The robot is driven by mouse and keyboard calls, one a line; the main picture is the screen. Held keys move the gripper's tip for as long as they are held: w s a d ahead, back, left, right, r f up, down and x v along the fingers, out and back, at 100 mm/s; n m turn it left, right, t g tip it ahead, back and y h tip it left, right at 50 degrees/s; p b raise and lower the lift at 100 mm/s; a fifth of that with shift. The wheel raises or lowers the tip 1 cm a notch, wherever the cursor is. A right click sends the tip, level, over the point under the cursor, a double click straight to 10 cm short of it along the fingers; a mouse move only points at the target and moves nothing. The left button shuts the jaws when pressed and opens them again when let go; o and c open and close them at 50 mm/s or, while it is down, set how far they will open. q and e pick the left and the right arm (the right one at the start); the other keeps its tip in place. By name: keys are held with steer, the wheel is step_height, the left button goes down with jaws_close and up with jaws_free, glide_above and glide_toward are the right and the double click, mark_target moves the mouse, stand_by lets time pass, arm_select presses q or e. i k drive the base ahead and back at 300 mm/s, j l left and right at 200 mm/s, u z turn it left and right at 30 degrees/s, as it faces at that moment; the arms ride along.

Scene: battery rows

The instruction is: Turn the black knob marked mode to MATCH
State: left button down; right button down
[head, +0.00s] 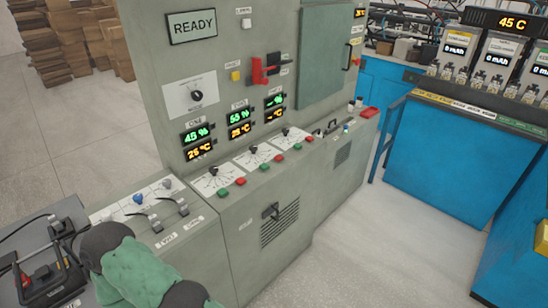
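A black knob (196,96) sits on a white plate (183,89) on the upright face of the grey cabinet, below the READY display. The print around it is too small to read, so I cannot tell which position it points to. Three smaller black knobs, the left one (213,170), the middle one (253,149) and the right one (285,131), stand on white dial plates on the sloping console. Their labels are also unreadable. A green-sleeved part of my arm shows at the bottom left, well below the upper knob. Neither of my grippers is in view.
A red lever (259,70) sticks out of the cabinet face right of the upper knob. Red and green buttons line the console edge. A black device (42,277) with cables stands at the lower left. A blue bench (440,150) stands right, across clear floor (400,245).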

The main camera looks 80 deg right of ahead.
mark_target(197, 95)
steer(key=z, duration=2.4)
